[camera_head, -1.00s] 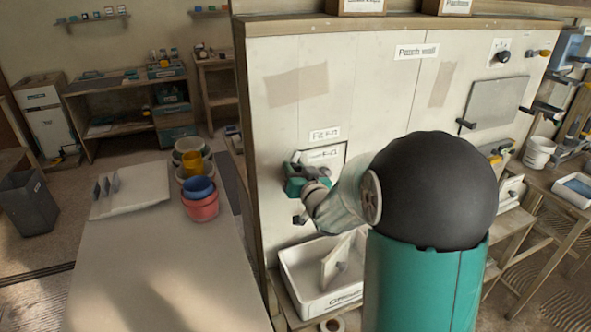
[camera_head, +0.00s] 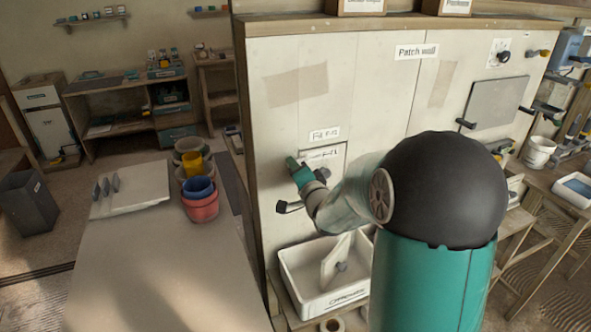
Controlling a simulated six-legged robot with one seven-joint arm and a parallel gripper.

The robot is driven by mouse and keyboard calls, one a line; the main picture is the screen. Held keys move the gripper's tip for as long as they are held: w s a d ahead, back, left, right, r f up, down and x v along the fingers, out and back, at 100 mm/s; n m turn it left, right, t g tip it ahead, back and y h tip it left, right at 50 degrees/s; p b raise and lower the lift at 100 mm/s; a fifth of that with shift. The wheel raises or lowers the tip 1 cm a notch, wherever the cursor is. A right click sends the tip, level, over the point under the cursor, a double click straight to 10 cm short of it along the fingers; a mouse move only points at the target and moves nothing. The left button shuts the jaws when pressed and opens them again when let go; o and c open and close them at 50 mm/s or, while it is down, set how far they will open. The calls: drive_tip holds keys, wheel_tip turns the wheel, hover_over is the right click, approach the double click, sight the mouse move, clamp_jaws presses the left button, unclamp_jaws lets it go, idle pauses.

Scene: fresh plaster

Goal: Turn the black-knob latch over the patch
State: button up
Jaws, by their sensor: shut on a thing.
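The patch (camera_head: 325,158) is a pale panel with a dark outline, set in the patch wall (camera_head: 380,90) under a small "Fill" label. My gripper (camera_head: 291,163), with green jaws, is at the panel's left edge. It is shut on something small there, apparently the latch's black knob. The jaws hide the knob and latch, so I cannot see how the latch is turned.
A white tray (camera_head: 300,292) holding a board with a knob stands below. Stacked coloured buckets (camera_head: 200,207) and a white board (camera_head: 130,205) lie on the table at left. A grey panel (camera_head: 497,100) is on the wall at right. The table's front part is clear.

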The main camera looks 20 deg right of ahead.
drive_tip(key=shift+d+r+m, duration=0.1)
drive_tip(key=shift+m, duration=0.8)
drive_tip(key=o, duration=1)
